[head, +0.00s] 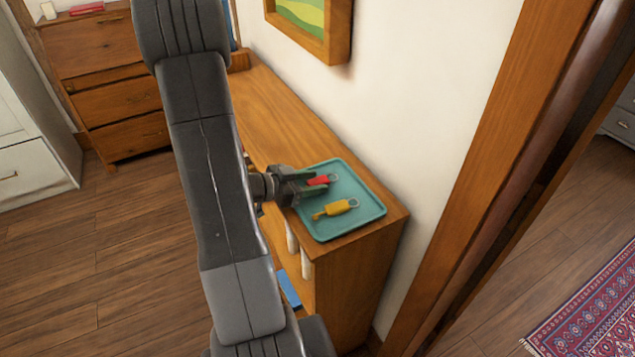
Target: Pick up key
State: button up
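A teal tray (371,208) lies on the near end of a wooden shelf unit. A yellow key-like item (336,209) with a metal ring lies on the tray. A red key-like item (320,180), also with a ring, is farther back on the tray. My gripper (318,184) reaches over the tray's left edge, with its fingers at the red item. The fingers partly hide the red item. I cannot tell whether they are closed on it or only around it. The yellow item is apart from the fingers, nearer the camera.
The wooden shelf unit (262,98) runs along the white wall, its top bare behind the tray. A framed picture (341,38) hangs above. A wooden door frame (478,170) stands at right. A dresser (104,88) and white cabinet (30,140) are at left. Floor at left is clear.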

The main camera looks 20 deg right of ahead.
jog(key=c, duration=0.7)
jog(key=shift+c, duration=0.2)
